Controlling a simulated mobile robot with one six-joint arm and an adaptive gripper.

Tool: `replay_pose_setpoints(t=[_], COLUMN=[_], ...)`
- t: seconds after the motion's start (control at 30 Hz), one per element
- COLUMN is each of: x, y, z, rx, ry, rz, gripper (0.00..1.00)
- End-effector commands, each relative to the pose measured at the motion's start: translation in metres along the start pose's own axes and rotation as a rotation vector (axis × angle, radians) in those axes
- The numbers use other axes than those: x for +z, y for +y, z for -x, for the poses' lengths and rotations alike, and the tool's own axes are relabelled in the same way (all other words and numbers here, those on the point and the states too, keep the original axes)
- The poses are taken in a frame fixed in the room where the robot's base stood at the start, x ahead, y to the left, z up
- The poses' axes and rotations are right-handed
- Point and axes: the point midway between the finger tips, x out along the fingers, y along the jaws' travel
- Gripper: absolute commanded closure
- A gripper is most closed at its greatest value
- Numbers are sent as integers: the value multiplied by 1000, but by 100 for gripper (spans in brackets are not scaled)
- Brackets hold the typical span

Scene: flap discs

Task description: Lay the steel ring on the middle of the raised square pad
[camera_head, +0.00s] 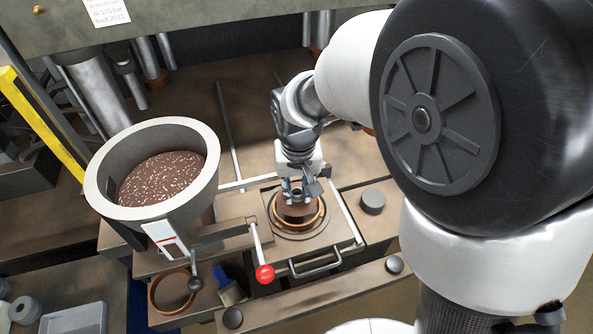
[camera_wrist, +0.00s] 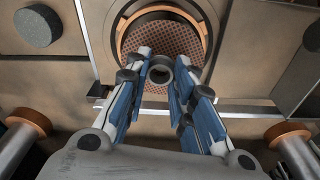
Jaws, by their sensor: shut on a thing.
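The steel ring (camera_wrist: 159,62), small and grey with a dark hole, sits between my fingertips in the wrist view. My gripper (camera_head: 297,191) is shut on it; it also shows in the wrist view (camera_wrist: 161,72). Both are over a round brown mesh disc (camera_wrist: 160,38) inside a copper-coloured ring (camera_wrist: 122,32). These sit in a square metal plate (camera_head: 345,238) with a front handle, which may be the raised square pad. No other square pad is clear. I cannot tell whether the steel ring touches the disc. In the head view my fingers hide the steel ring.
A large grey pot (camera_head: 205,190) of brown granules stands to the left. A lever with a red knob (camera_head: 265,274) rises just left of the plate's handle (camera_head: 316,264). A dark round knob (camera_head: 373,201) is at right. A loose copper ring (camera_head: 156,296) and blue brush (camera_head: 225,285) lie front left.

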Motion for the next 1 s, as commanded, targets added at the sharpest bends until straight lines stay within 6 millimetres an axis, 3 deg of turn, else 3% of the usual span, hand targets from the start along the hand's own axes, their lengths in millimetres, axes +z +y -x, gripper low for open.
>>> replay_pose_setpoints(t=[0.43,0.47,0.8,1.0], x=[1,1,1,1], y=[0,0,0,0], z=[-5,-5,-5,-5], rx=[0,0,0,0], ry=[0,0,0,0], rz=[0,0,0,0], gripper=[87,77,54,54])
